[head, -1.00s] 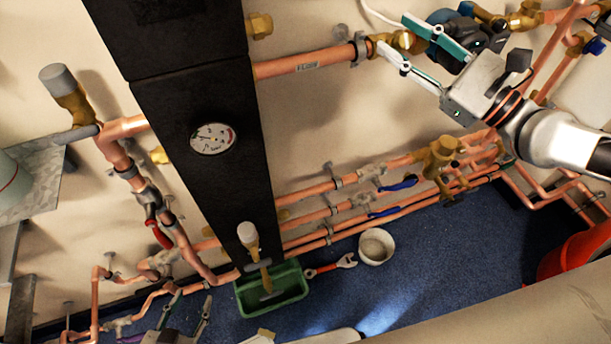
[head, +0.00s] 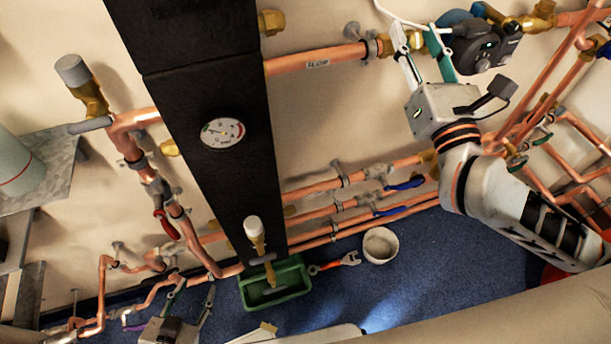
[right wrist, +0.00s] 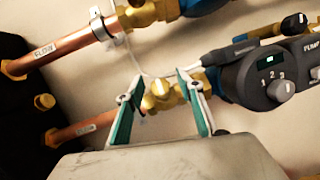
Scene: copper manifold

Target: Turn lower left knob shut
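At the lower left of the head view, a valve with a purple handle (head: 130,325) sits on the low copper pipe. Which handle is the lower left knob I cannot tell for sure. My left gripper (head: 194,288) is open and empty, to the right of the purple handle and below the pipes. My right gripper (head: 418,38) is open at the upper pipe, by a brass fitting (head: 399,38). In the right wrist view, the green-lined fingers of this gripper (right wrist: 158,77) stand apart on either side of a brass fitting (right wrist: 160,90); contact is unclear.
A black column with a gauge (head: 222,132) stands in the middle. A dark pump (head: 485,48) is right of my right gripper. A red handle (head: 166,225) and blue handles (head: 405,184) are on other pipes. A green tray (head: 290,292), wrench (head: 335,263) and white pot (head: 380,246) lie on the floor.

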